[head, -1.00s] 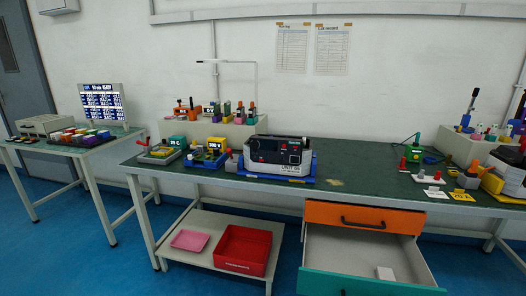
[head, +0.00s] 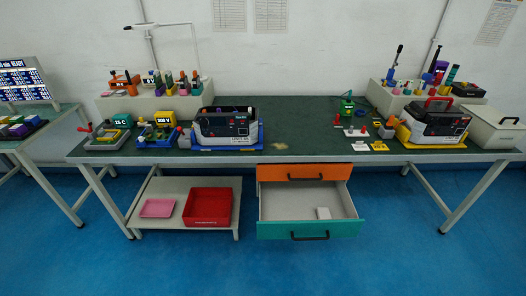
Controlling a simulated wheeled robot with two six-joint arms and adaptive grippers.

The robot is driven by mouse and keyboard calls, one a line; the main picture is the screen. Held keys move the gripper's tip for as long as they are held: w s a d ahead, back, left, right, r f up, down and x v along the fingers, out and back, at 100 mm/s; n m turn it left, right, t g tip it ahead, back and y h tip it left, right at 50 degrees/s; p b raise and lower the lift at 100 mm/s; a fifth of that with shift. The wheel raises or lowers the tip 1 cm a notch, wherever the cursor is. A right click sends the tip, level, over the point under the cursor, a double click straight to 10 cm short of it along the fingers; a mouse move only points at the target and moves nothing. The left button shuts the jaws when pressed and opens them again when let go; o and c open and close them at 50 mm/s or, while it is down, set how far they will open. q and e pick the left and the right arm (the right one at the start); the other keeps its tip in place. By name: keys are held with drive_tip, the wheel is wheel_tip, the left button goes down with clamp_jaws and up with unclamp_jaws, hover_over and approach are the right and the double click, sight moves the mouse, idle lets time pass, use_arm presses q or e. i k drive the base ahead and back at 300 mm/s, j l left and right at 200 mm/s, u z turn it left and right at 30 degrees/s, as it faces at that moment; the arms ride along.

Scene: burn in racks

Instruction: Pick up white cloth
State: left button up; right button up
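A small white folded piece (head: 323,213), which looks like the white cloth, lies in the open lower drawer (head: 285,206), right of its middle. The drawer has a teal front and is pulled well out below the workbench. It is too small in the head view to make out the cloth's weave. Neither of my grippers shows in the head view.
The orange upper drawer (head: 304,173) sits above the open drawer. A low shelf (head: 160,222) at left holds a red bin (head: 208,207) and a pink tray (head: 157,208). The green bench top (head: 300,135) carries several devices. The blue floor (head: 330,272) in front is clear.

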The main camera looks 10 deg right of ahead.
sight(322, 213)
drive_tip(key=z, duration=1.15)
